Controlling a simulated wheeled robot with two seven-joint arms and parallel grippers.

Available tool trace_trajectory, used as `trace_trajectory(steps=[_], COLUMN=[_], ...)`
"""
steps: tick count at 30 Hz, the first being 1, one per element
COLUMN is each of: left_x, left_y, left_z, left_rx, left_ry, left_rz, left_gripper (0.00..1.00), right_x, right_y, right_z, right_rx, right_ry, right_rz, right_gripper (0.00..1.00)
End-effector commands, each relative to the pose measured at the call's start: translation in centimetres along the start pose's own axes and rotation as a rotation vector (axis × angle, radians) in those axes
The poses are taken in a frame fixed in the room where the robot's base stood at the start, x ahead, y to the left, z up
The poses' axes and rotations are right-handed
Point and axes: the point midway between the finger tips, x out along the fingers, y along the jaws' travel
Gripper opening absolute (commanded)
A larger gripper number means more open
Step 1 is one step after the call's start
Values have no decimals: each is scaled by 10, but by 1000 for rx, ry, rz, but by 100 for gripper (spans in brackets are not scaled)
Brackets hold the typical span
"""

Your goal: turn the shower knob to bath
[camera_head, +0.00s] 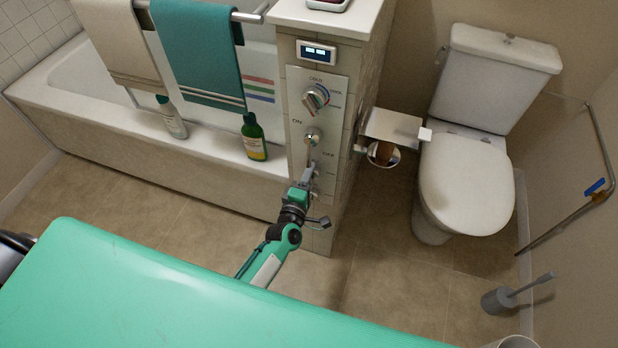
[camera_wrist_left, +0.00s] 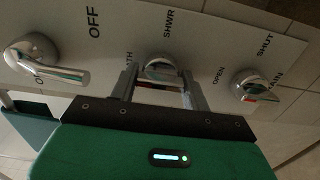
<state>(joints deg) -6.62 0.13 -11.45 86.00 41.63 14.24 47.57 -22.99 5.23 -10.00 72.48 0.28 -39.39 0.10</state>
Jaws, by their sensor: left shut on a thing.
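The shower knob (camera_wrist_left: 160,68) is a small chrome knob, the middle control on a pale panel in the left wrist view. The label SHWR stands above it. The label on its left is partly hidden by a finger, with "TH" showing. My left gripper (camera_wrist_left: 160,82) has one finger on each side of the knob and is shut on it. The fingers hide parts of its sides, so I cannot tell exactly where it points. In the head view my left gripper (camera_head: 307,174) is at the low part of the panel and hides most of the knob. My right gripper is not in view.
A lever marked OFF (camera_wrist_left: 45,62) is on the left and a drain knob (camera_wrist_left: 253,85) on the right. A dial (camera_head: 316,97) and a round control (camera_head: 312,137) are higher. A toilet (camera_head: 466,180) and paper holder (camera_head: 393,128) stand right; bottles (camera_head: 254,140) on the tub edge, left.

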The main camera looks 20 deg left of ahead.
Motion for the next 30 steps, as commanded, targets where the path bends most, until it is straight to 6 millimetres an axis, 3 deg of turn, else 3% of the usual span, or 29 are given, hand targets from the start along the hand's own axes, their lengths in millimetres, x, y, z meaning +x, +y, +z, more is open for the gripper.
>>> trace_trajectory(steps=[16,17,20,30], left_x=[0,0,0,-3], left_y=[-1,-1,-1,-1], left_z=[0,0,0,0], left_rx=[-26,-26,-26,-24], left_ry=[1,1,1,0], left_rz=[-1,-1,-1,-1], left_gripper=[25,51,69,69], right_x=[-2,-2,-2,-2], right_y=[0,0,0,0], right_z=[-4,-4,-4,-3], right_rx=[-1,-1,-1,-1], right_ry=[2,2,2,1], right_rz=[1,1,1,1], right_gripper=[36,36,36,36])
